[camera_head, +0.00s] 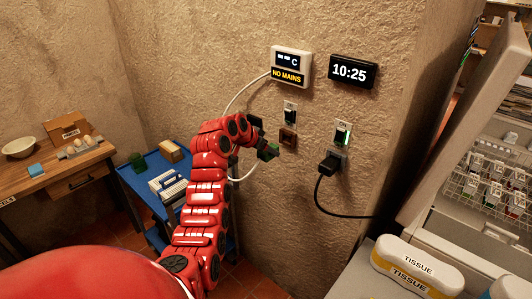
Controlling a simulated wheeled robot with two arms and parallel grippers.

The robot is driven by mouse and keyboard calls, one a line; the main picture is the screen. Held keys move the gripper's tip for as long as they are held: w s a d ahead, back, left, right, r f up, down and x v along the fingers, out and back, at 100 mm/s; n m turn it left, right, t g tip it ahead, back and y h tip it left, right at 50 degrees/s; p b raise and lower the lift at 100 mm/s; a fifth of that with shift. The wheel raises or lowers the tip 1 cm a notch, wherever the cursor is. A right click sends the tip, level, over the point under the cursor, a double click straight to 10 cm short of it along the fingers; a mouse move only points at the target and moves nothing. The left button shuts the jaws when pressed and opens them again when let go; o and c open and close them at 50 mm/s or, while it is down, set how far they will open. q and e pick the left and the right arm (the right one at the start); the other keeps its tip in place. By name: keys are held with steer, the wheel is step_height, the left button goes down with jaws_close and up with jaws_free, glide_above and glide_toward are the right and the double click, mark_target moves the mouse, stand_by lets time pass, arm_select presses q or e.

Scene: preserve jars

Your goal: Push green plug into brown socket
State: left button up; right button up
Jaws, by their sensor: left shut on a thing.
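The brown socket (288,137) is on the wall below a switch. The green plug (269,152) is just left of the socket and slightly lower, close to the wall. My left gripper (263,147) is shut on the plug. A gap seems to show between plug and socket, but I cannot tell its depth. The plug's prongs are not visible. A white cable (246,96) runs from the wall display (291,65) down behind my arm. My right gripper is not in view.
A black plug (329,163) sits in another socket to the right, its cable hanging below. A switch (290,113) is above the brown socket. A blue cart (140,186) stands behind my left arm. A counter with tissue packs (418,265) is at the lower right.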

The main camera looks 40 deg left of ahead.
arm_select(q)
steer(key=w, duration=0.2)
steer(key=w+b, duration=0.1)
steer(key=w, duration=0.2)
steer(key=shift+d, duration=0.2)
steer(key=shift+w+r, duration=0.15)
steer(key=shift+w, duration=0.05)
stand_by(0.8)
steer(key=shift+w+d, duration=0.1)
steer(key=shift+w, duration=0.35)
stand_by(0.4)
steer(key=shift+w, duration=0.2)
steer(key=shift+w, duration=0.1)
steer(key=shift+w, duration=0.1)
stand_by(0.4)
